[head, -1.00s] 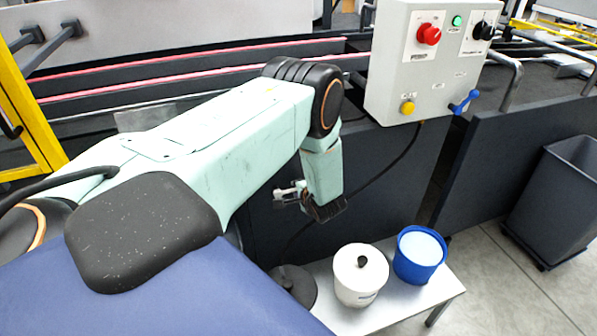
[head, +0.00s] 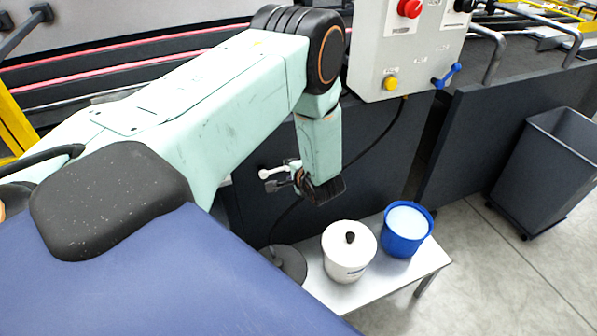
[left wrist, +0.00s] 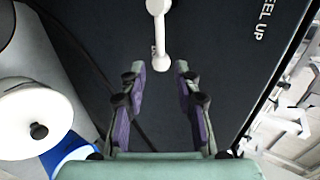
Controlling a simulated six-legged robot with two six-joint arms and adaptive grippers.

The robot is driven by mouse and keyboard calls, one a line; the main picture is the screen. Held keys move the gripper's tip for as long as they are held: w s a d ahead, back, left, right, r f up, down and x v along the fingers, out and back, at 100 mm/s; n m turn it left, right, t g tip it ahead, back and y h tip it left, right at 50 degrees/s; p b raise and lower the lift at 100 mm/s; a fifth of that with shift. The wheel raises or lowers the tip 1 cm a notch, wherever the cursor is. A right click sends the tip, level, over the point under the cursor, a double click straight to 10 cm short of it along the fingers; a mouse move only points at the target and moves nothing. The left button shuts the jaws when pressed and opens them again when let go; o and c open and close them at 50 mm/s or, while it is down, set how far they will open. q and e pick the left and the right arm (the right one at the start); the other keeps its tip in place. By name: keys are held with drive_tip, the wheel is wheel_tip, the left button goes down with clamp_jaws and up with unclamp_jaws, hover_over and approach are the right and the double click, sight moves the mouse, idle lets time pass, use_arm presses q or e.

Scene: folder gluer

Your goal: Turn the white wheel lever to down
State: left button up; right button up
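The white wheel lever (left wrist: 160,32) is a short white bar with rounded ends on a dark panel, at the top middle of the left wrist view. Its nearer end lies at the gap between my left fingertips. In the head view the lever (head: 268,173) shows small, just left of my left gripper (head: 296,180). In the left wrist view my left gripper (left wrist: 160,74) is open, with a purple-grey finger on each side of the lever's near end. I cannot tell whether a finger touches it. My right gripper is not in view.
Lettering ending in "EEL UP" (left wrist: 270,20) is on the panel. A white lidded pot (head: 348,258) and a blue tub (head: 407,230) stand on a low bench (head: 425,268) below. A control box (head: 402,50) hangs above right. A grey bin (head: 545,160) stands right.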

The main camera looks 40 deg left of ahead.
use_arm(q)
drive_tip(key=v, duration=0.6)
drive_tip(key=shift+d+r, duration=0.2)
drive_tip(key=shift+d, duration=0.1)
drive_tip(key=shift+s+d+f, duration=0.1)
drive_tip(key=shift+s, duration=0.1)
